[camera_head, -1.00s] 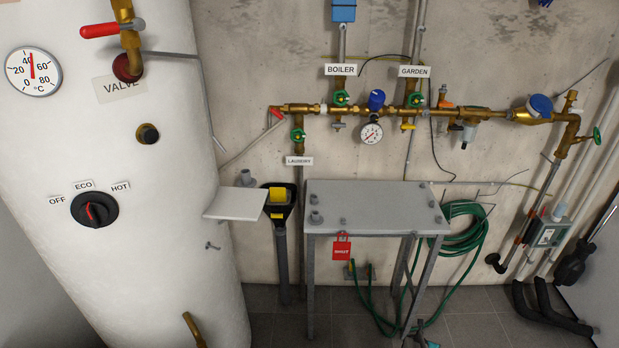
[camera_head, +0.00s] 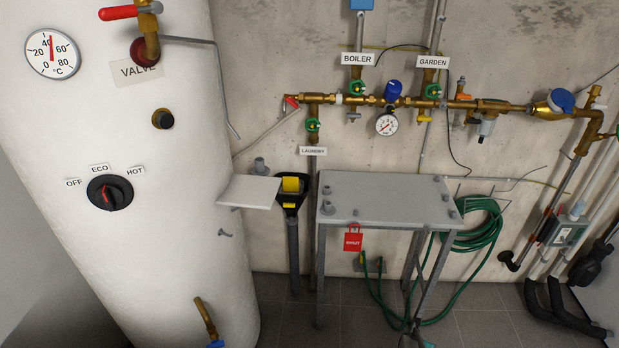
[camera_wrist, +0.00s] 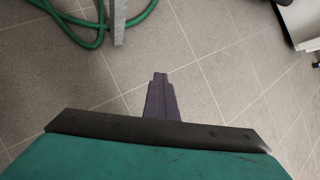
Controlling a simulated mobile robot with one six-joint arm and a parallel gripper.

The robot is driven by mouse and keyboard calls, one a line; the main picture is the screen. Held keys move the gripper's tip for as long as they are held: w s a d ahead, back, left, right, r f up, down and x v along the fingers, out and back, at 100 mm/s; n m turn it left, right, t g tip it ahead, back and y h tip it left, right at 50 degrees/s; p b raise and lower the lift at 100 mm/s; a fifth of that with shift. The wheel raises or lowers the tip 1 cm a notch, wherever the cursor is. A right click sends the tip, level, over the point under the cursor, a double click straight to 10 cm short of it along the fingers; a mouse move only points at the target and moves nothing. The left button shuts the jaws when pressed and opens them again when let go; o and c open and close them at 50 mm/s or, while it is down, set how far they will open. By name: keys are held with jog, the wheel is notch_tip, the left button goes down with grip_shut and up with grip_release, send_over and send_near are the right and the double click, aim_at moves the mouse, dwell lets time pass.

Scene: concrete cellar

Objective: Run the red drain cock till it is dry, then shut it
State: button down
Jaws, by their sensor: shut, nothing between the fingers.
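A small red handle (camera_head: 291,101) sits at the left end of the brass pipe run on the wall, beside the green laundry valve (camera_head: 313,125). A larger red lever (camera_head: 118,12) sits on the brass valve at the top of the white tank. I cannot tell for sure which is the drain cock. I see no running water at either, but the detail is small. A black funnel with a yellow piece (camera_head: 291,184) stands below the pipe run. My gripper (camera_wrist: 160,76) shows in the wrist view, shut and empty above the floor, far from both red handles.
A grey metal table (camera_head: 385,200) with a red tag (camera_head: 353,239) stands before the wall. A green hose (camera_head: 485,228) hangs at its right and trails onto the floor. The white tank (camera_head: 160,250) fills the left. Tiled floor (camera_wrist: 215,50) is open below my gripper.

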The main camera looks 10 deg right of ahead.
jog(key=shift+w+a+f+b, duration=0.1)
jog(key=shift+w+a+f, duration=0.1)
jog(key=shift+a+f, duration=0.45)
jog(key=shift+w+a+f+b, duration=0.1)
jog(key=shift+w+a+f, duration=0.15)
jog(key=shift+a+f, duration=0.4)
jog(key=shift+w+a+f+b, duration=0.1)
jog(key=shift+w+a+f, duration=0.1)
jog(key=shift+a+f, duration=0.45)
jog(key=c, duration=2.5)
grip_release()
jog(key=shift+r, duration=0.15)
jog(key=o, duration=0.9)
jog(key=shift+s+a, duration=0.1)
jog(key=s+b, duration=0.2)
jog(key=s+a+b, duration=0.1)
jog(key=b, duration=0.2)
jog(key=s+b, duration=0.2)
jog(key=shift+s+a, duration=0.3)
jog(key=shift+a, duration=0.1)
